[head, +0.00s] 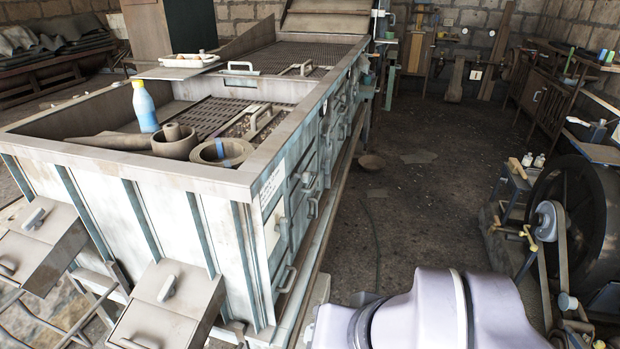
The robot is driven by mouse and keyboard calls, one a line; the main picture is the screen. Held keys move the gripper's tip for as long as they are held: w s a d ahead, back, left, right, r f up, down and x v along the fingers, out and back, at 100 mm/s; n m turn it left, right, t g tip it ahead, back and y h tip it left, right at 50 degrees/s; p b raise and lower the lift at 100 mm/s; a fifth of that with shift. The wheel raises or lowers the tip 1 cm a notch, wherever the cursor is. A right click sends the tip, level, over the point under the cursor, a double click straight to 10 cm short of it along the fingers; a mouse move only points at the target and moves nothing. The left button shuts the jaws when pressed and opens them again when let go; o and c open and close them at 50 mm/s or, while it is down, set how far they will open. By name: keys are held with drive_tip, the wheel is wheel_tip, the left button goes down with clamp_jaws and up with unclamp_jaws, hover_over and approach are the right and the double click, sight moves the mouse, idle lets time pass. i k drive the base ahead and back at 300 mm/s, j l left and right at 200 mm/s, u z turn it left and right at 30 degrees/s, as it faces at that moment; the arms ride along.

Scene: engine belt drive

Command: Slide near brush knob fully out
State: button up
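The belt drive stands at the right edge, with a large dark wheel (575,215) and a smaller grey pulley (548,221). A belt (562,265) runs down from the pulley to a small light-blue hub (568,302). Two small tan pieces, an upper one (517,168) and a lower one (527,236), stick out left of the wheel. I cannot tell whether either is the near brush knob, or how far out it is. My gripper is not in view. Only a lavender and white part of my arm shows at the bottom, left of the drive.
The dark floor (420,215) between machine and drive is mostly clear.

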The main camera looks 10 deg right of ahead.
sight(305, 176)
drive_tip(key=i+l+u, duration=0.2)
drive_tip(key=i+l, duration=0.5)
